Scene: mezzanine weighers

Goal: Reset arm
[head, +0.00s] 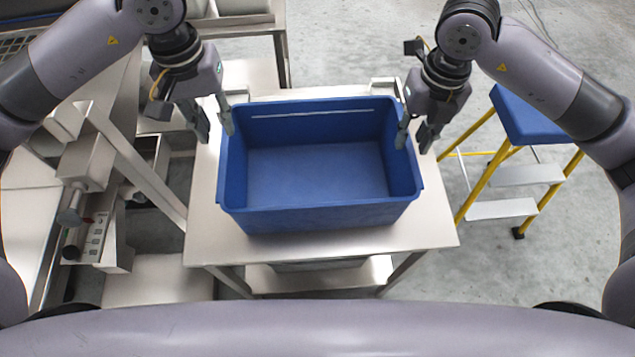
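A blue open crate (315,219) sits on a steel table and looks empty. My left gripper (216,133) is at the crate's left side, pointing down. Its fingers are apart, one over the left rim and one outside it. My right gripper (412,146) is at the crate's right side, also pointing down with its fingers apart. One finger is over the right rim and the other is outside. I cannot tell whether either gripper touches the crate.
The steel table (437,223) has bare surface around the crate. A blue-topped yellow step stool (535,115) stands to the right. Steel weighing equipment (90,160) stands close on the left. Another steel table is behind at upper left.

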